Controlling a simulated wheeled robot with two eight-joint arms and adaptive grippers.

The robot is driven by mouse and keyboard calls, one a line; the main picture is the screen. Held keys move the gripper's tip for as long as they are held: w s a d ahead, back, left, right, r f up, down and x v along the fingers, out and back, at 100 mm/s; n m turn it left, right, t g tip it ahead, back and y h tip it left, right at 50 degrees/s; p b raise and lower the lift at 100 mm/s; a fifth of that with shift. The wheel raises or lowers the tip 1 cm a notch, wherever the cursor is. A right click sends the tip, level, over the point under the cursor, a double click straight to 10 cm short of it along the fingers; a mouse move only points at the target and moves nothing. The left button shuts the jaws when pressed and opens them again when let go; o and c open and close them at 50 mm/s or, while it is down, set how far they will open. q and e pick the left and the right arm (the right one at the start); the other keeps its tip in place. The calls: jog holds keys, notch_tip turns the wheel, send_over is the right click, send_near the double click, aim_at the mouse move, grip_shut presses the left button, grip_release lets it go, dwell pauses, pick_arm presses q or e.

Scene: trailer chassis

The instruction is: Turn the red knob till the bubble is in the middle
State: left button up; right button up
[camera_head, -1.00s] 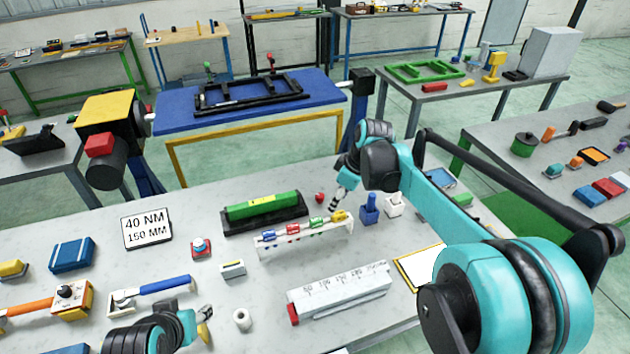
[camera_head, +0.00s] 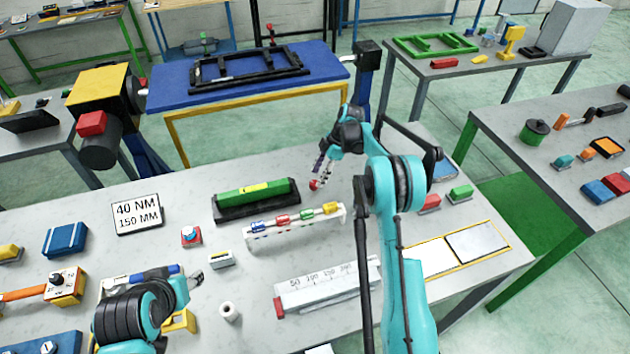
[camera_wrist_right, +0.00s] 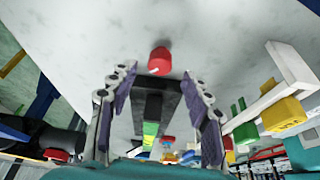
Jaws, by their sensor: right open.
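The red knob (camera_head: 314,184) sits just off the right end of the level's black base (camera_head: 229,213). The green level (camera_head: 240,196) lies on that base and has a yellow window (camera_head: 254,189); the bubble is too small to make out. My right gripper (camera_head: 322,171) is over the knob, fingers pointing down. In the right wrist view the gripper (camera_wrist_right: 158,82) is open, and the red knob (camera_wrist_right: 159,61) shows ahead between its two fingers, apart from both. My left gripper (camera_head: 194,278) is low at the left front, its fingers small and unclear.
A white rack (camera_head: 262,243) with coloured pieces stands in front of the level. A white scale block (camera_head: 325,289) lies nearer. A sign (camera_head: 137,213) reading 40 NM, 150 MM stands left of the level. The bench behind the knob is clear.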

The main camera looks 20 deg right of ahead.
aim_at(315, 183)
jog(key=shift+x, duration=2)
jog(key=shift+d, duration=0.1)
grip_shut()
jog(key=shift+b, duration=0.3)
